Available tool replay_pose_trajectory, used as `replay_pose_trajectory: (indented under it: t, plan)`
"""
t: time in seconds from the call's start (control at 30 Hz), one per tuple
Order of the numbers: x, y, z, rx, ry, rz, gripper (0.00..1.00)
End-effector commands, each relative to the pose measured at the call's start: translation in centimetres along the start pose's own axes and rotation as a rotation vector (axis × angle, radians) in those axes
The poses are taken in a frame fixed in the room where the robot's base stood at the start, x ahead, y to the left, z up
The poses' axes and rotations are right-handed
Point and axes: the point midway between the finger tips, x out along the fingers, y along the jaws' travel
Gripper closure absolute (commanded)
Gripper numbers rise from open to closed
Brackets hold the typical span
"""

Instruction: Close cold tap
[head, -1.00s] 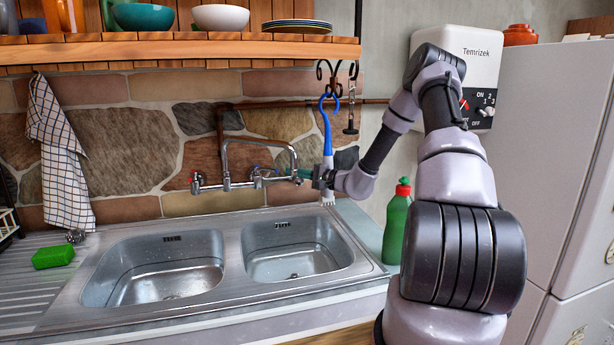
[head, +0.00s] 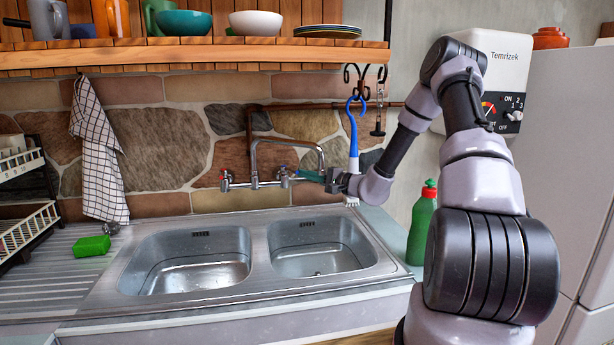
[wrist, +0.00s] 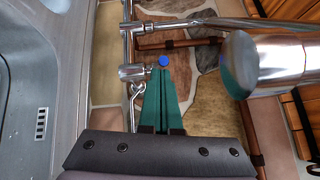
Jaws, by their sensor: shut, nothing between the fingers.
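The cold tap shows in the wrist view as a chrome valve with a round blue cap (wrist: 163,61). In the head view the cold tap (head: 284,175) is on the right end of the wall-mounted chrome mixer. My gripper (wrist: 163,80) has green fingers, shut and empty, with their tips right at the blue cap. I cannot tell whether they touch it. In the head view my gripper (head: 299,174) reaches the cold tap from the right. The tap's handle is partly hidden by the fingers.
The hot tap with a red cap (head: 226,178) is at the mixer's left end. The curved spout (head: 320,158) arches over the double sink (head: 260,258). A blue-handled brush (head: 353,140) hangs behind my wrist. A green bottle (head: 421,225) stands right of the sink.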

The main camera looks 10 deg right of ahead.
Motion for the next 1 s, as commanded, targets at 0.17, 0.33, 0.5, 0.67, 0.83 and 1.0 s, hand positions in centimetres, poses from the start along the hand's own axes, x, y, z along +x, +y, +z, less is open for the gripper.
replay_pose_trajectory:
  t: [0.17, 0.33, 0.5, 0.67, 0.83, 1.0]
  plan:
    - [0.5, 0.3, 1.4, 0.001, -0.001, 0.001, 1.00]
    - [0.4, 0.3, 1.3, 0.001, -0.001, 0.000, 1.00]
    - [0.2, 0.3, 1.3, 0.001, 0.000, 0.000, 1.00]
    - [-1.8, 0.3, 1.2, 0.000, 0.003, 0.001, 1.00]
    - [-4.7, 0.3, 1.2, 0.002, 0.002, 0.001, 1.00]
    - [-6.7, 0.3, 1.2, 0.001, 0.001, 0.001, 1.00]
